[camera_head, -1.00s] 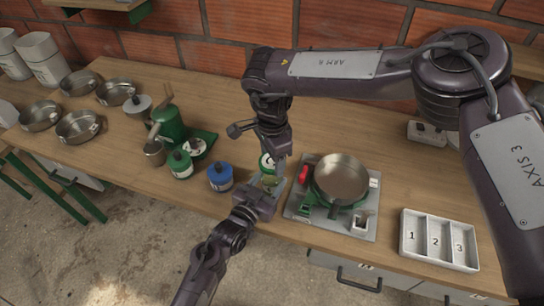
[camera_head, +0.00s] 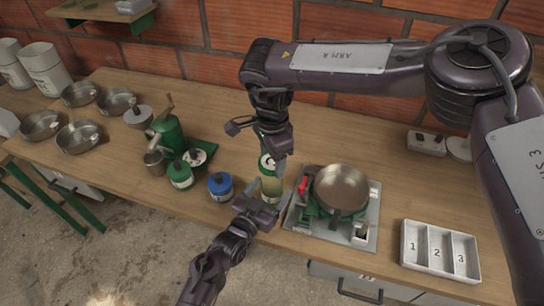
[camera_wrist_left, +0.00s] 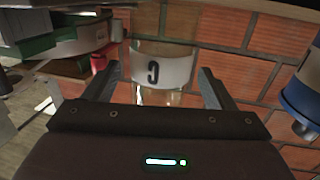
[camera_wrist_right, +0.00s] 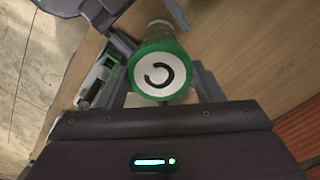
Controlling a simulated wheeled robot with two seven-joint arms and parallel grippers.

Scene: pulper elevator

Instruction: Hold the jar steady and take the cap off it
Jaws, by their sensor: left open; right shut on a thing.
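The jar (camera_head: 271,187) is pale yellowish glass and stands upright near the table's front edge. Its green cap (camera_head: 267,164) has a white top with a dark C, seen in the right wrist view (camera_wrist_right: 160,73). My right gripper (camera_head: 272,159) comes from above and is shut on the cap, which looks still on the jar. My left gripper (camera_head: 267,197) is open, with a finger on either side of the jar's body. The jar's white C label shows between those fingers in the left wrist view (camera_wrist_left: 162,66). The jar's base is partly hidden by the left hand.
A burner tray (camera_head: 362,243) with a pan (camera_head: 341,189) stands close right of the jar. A blue canister (camera_head: 220,187) and a green canister (camera_head: 180,175) stand left. A numbered white tray (camera_head: 440,262) sits at the front right. The wood behind the burner is clear.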

